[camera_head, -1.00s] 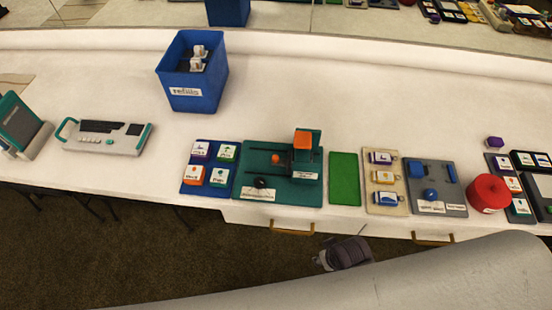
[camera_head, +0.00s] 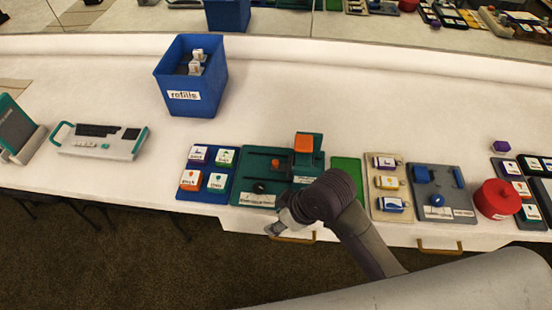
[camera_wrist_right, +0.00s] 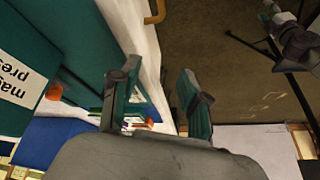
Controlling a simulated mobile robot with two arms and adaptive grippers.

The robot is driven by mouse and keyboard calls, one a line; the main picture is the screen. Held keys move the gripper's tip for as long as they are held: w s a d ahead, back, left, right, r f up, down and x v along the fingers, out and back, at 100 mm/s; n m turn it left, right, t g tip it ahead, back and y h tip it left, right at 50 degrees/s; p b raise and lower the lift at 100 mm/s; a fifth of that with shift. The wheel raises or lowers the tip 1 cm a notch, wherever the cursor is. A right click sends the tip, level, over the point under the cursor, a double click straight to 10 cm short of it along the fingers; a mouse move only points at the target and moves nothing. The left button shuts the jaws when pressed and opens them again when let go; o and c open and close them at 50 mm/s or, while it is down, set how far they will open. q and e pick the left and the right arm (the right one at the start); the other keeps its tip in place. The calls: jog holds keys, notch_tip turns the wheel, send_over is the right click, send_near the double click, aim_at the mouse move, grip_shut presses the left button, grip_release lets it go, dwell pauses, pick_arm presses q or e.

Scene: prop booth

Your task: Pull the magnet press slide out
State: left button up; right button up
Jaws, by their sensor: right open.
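The magnet press is a teal board (camera_head: 243,165) near the table's front edge, with an orange block (camera_head: 304,143) on a raised teal part at its right. An orange knob (camera_head: 275,162) and a black knob (camera_head: 259,187) sit on the board; I cannot tell which belongs to the slide. My right gripper (camera_head: 273,228) is at the front edge, just in front of the board, open and empty, and my arm covers the board's lower right corner. In the right wrist view my open fingers (camera_wrist_right: 158,82) are apart, with the press's white label (camera_wrist_right: 22,72) at left. My left gripper is not in view.
A blue tray (camera_head: 183,187) of labelled blocks lies left of the press. A green mat (camera_head: 346,165), a beige tray (camera_head: 372,208) and a grey board (camera_head: 424,204) lie to the right. A blue refills bin (camera_head: 190,103) stands behind. Drawer handles (camera_head: 298,238) line the table's front.

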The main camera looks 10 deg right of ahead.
jog(key=w+a+r+n, duration=0.2)
jog(key=w+a+n, duration=0.1)
jog(key=w+a+r+n+g, duration=0.1)
jog(key=shift+w+a+n, duration=0.15)
jog(key=shift+w+n, duration=0.15)
jog(key=shift+n, duration=0.1)
jog(key=w+r+n, duration=0.1)
jog(key=w+r+n+g+h, duration=0.1)
jog(key=w, duration=0.1)
jog(key=shift+w+a+n, duration=0.15)
jog(key=shift+n, duration=0.25)
jog(key=w+d+r+n+h, duration=0.2)
jog(key=w+r, duration=0.1)
jog(key=w, duration=0.1)
jog(key=n+g+h, duration=0.1)
send_near(276, 162)
notch_tip(276, 162, down, 9)
jog(key=shift+a+f+p, duration=0.1)
jog(key=shift+a+p, duration=0.05)
jog(key=shift+p, duration=0.3)
grip_shut()
